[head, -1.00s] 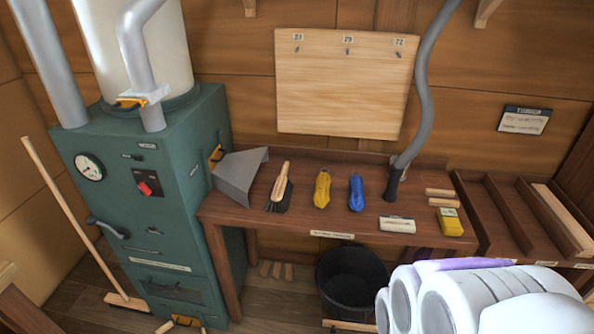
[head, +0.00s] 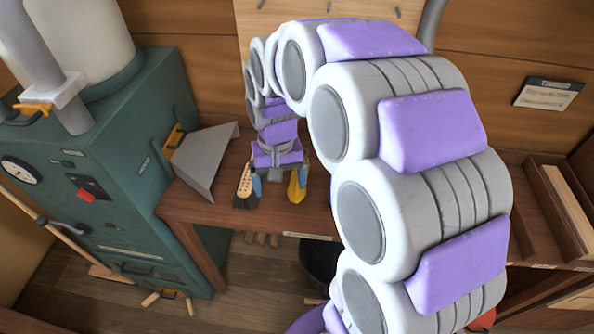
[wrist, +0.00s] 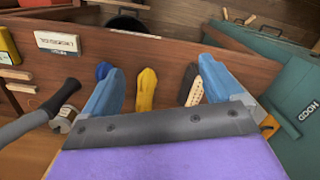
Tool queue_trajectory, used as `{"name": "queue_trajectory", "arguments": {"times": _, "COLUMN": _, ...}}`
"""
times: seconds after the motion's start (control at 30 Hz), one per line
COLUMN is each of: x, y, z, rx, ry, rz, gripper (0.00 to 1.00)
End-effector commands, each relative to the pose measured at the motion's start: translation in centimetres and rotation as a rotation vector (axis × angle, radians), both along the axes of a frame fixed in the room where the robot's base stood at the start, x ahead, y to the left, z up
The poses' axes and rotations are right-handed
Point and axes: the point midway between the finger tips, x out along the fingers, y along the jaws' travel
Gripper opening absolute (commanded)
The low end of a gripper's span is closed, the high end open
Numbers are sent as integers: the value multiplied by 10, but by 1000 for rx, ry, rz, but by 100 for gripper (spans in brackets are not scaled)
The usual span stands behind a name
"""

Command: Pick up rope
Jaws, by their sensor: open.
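A yellow bundle (head: 297,187) that looks like rope lies on the wooden bench; it also shows in the wrist view (wrist: 147,90), between my fingers. A blue bundle (wrist: 104,70) of similar shape is beside it, partly behind a finger; my arm hides most of it in the head view. My gripper (head: 280,180) is open and empty above the bench; its two blue-grey fingers (wrist: 165,72) stand wide apart. I cannot tell the exact height of the fingertips over the bench.
A brush (head: 244,188) lies close beside the yellow bundle, partly behind the other finger (wrist: 192,90). A grey metal hopper (head: 205,160) and green machine (head: 135,175) stand left.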

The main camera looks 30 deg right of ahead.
Motion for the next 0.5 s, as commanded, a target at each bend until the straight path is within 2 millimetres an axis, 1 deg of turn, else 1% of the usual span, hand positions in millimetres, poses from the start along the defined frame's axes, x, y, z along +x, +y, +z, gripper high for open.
{"name": "queue_trajectory", "arguments": {"times": 0.03, "x": 19, "y": -11, "z": 0, "rx": 4, "ry": 0, "rz": -30, "gripper": 93}}
{"name": "queue_trajectory", "arguments": {"times": 0.1, "x": 44, "y": -27, "z": -4, "rx": 6, "ry": -11, "rz": -71, "gripper": 93}}
{"name": "queue_trajectory", "arguments": {"times": 0.17, "x": 63, "y": -42, "z": -10, "rx": 7, "ry": -13, "rz": -105, "gripper": 93}}
{"name": "queue_trajectory", "arguments": {"times": 0.2, "x": 77, "y": -50, "z": -12, "rx": 6, "ry": -21, "rz": -130, "gripper": 93}}
{"name": "queue_trajectory", "arguments": {"times": 0.33, "x": 114, "y": -82, "z": -27, "rx": 0, "ry": -32, "rz": -209, "gripper": 93}}
{"name": "queue_trajectory", "arguments": {"times": 0.4, "x": 129, "y": -95, "z": -35, "rx": -5, "ry": -39, "rz": -247, "gripper": 93}}
{"name": "queue_trajectory", "arguments": {"times": 0.5, "x": 147, "y": -110, "z": -45, "rx": -18, "ry": -50, "rz": -294, "gripper": 93}}
